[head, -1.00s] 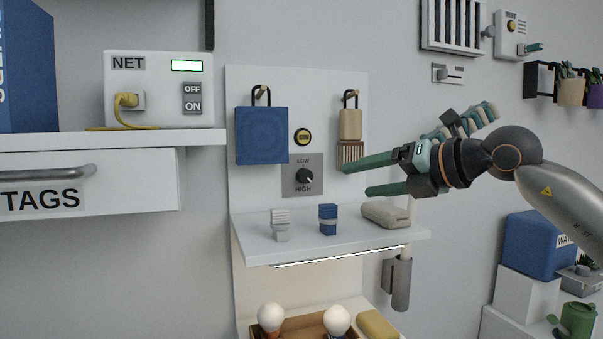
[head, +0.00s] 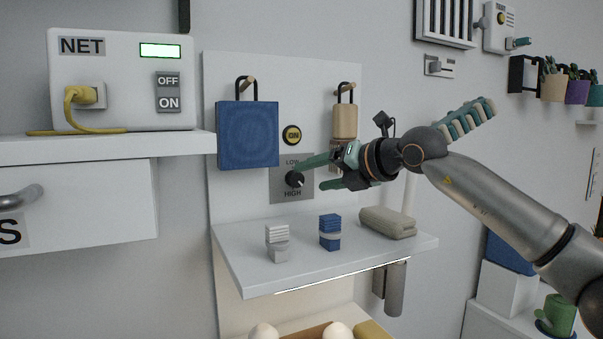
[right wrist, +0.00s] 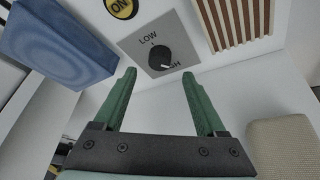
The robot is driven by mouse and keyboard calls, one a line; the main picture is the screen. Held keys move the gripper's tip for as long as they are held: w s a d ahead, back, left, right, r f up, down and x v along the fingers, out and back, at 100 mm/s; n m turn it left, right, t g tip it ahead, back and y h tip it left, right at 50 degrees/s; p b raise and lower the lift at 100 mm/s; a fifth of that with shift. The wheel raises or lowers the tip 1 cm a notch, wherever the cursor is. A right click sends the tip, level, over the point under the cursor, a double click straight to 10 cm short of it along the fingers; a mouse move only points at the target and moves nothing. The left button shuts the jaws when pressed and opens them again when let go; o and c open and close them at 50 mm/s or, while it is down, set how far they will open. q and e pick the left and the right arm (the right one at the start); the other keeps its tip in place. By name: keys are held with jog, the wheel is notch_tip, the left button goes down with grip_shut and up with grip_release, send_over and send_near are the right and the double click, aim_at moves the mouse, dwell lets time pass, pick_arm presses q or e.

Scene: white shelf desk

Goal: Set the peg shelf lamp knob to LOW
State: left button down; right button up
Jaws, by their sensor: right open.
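The black lamp knob (head: 294,179) sits on a grey plate (head: 277,190) marked LOW above and HIGH below, on the white peg panel. In the right wrist view the knob (right wrist: 160,57) shows a white pointer mark on its HIGH side. My right gripper (head: 319,174) is open and empty, in front of the plate and just right of the knob. In the right wrist view its green fingers (right wrist: 159,75) point at the plate, with the knob between and beyond the tips. They appear apart from it. My left gripper is not in view.
A yellow ON button (head: 291,135) is above the plate. A blue bag (head: 248,134) hangs left and a tan tag (head: 344,121) right. The shelf (head: 260,270) below carries a grey block, a blue block and a beige bundle (head: 388,222). A lit strip (head: 345,274) runs under it.

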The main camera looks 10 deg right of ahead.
aim_at(299, 180)
jog(key=p+x, duration=0.1)
jog(key=x, duration=0.4)
grip_shut()
dwell(0.6)
